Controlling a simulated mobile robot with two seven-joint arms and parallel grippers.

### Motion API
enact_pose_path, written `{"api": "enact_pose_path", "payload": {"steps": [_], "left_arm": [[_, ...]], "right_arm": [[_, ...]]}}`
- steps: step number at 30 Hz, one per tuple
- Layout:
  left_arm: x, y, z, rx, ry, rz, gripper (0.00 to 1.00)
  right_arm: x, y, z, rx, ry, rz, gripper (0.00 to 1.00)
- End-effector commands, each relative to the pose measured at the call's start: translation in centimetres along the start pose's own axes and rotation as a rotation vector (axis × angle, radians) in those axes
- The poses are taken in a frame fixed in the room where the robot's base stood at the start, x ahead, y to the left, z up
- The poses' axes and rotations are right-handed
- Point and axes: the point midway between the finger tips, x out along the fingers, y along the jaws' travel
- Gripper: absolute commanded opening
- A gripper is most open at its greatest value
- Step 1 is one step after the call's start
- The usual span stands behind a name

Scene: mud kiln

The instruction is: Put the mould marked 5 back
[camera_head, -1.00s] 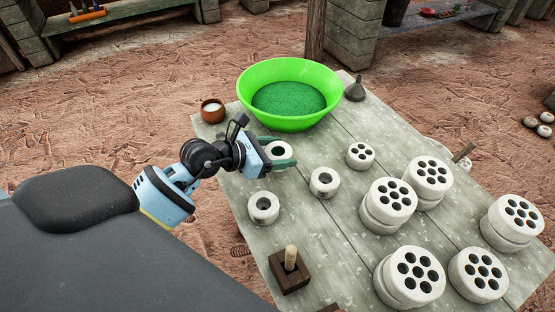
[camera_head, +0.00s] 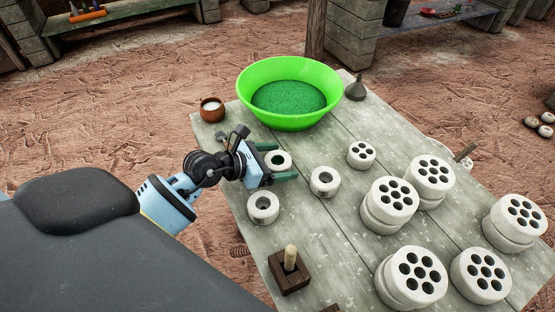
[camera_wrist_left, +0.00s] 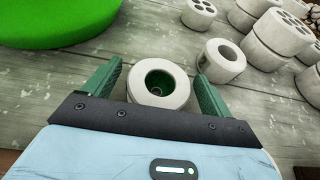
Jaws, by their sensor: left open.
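A white ring-shaped mould (camera_head: 286,162) sits on the table between the fingers of my left gripper (camera_head: 284,161). The left wrist view shows the same mould (camera_wrist_left: 178,97) with a round hole that looks green inside. My left gripper (camera_wrist_left: 158,75) is open, one finger on each side of the mould; gaps show beside it. Two similar ring moulds stand close by, one to the right (camera_head: 325,189) and one nearer the front (camera_head: 263,215). I cannot read a 5 on any of them. My right gripper is not in view.
A green bowl (camera_head: 290,72) of green material stands behind. White pieces with several holes (camera_head: 390,195) fill the table's right side (camera_head: 320,250). A dark wooden block with a peg (camera_head: 291,278) is at the front. A brown cup (camera_head: 212,104) and a grey funnel (camera_head: 355,84) stand near the back.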

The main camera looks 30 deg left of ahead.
Motion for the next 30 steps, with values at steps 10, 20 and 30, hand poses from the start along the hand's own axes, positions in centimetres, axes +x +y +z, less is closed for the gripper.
{"api": "enact_pose_path", "payload": {"steps": [10, 20, 30], "left_arm": [[-1.4, 0.1, 0.2, 0.000, 0.001, 0.001, 0.84], [-7.6, 0.0, 0.1, 0.000, 0.004, 0.001, 0.84], [-11.6, 0.0, 0.2, 0.000, 0.000, 0.001, 0.84]], "right_arm": [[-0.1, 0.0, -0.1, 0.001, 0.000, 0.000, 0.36], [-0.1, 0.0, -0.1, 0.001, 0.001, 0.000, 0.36], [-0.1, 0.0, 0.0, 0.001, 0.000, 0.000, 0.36]]}}
